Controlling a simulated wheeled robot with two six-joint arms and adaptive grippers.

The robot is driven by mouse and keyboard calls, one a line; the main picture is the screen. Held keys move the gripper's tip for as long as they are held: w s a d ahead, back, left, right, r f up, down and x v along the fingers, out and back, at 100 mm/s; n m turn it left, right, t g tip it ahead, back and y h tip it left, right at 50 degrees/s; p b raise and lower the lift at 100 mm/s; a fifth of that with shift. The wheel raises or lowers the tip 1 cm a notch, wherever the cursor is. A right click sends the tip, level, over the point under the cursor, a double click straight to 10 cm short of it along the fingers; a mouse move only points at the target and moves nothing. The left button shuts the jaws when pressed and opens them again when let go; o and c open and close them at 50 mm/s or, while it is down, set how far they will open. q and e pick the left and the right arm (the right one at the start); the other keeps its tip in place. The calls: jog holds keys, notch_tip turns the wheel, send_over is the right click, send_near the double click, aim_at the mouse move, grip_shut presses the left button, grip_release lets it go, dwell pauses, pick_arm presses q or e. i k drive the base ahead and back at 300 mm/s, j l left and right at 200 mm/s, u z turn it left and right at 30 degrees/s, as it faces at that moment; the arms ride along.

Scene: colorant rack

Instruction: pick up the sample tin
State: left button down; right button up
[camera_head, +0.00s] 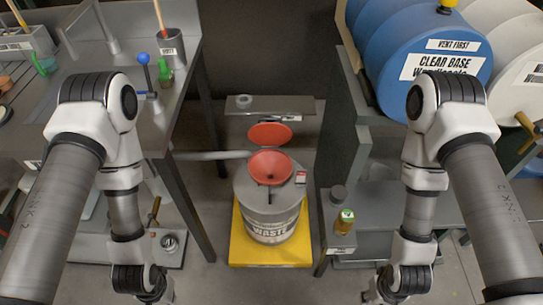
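I cannot tell for certain which object is the sample tin. A small round metal tin (169,242) sits on the low shelf at the lower left, near my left forearm. A small dark round container (338,194) stands on the right-hand unit, beside a small bottle with a green and white top (345,221). My arms come in from the left and right and hang down to the bottom edge. Their wrists show there, but the fingers are cut off by the frame. Nothing held by either gripper shows.
A grey waste drum (270,215) with a red funnel (270,167) stands on a yellow base (236,245) between the benches. A large blue drum (425,50) lies at the upper right. The left bench (110,65) carries a grey cup (171,48) and tools. Floor is clear in front.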

aim_at(167, 243)
jog(key=u, duration=1.3)
jog(key=j+z, duration=0.1)
jog(key=z, duration=0.35)
jog(key=j+z, duration=0.45)
jog(key=j, duration=0.7)
jog(key=j+z, duration=0.45)
jog(key=j, duration=0.75)
jog(key=k, duration=0.05)
